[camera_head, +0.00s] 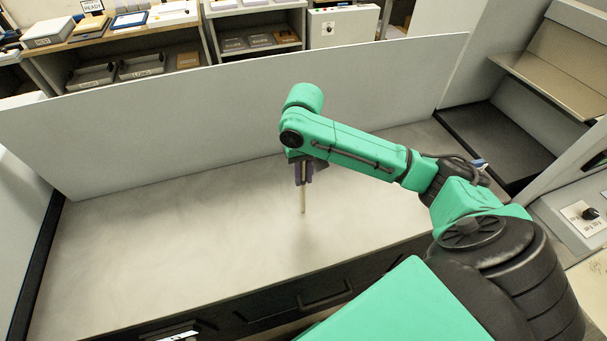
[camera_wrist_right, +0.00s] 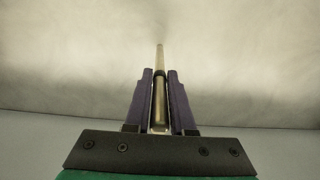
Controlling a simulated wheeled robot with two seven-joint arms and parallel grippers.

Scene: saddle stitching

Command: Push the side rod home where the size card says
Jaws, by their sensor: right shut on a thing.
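My right gripper (camera_head: 304,175) is over the light worktop, pointing down. It is shut on a thin pale rod (camera_head: 304,200) that hangs below the fingers. I cannot tell for sure whether this is the side rod, or whether its lower end touches the worktop. In the right wrist view the purple fingers (camera_wrist_right: 159,78) are on either side of the rod (camera_wrist_right: 160,57), which sticks out past the fingertips. I do not make out a size card or a hole for the rod. My left gripper is not in view.
The worktop (camera_head: 150,235) is bare around the gripper. A grey upright panel (camera_head: 200,110) closes its back. Shelves (camera_head: 130,60) with trays and boxes stand behind the panel. A grey box with a dark knob (camera_head: 587,213) is at the right. A drawer handle (camera_head: 325,296) shows on the front.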

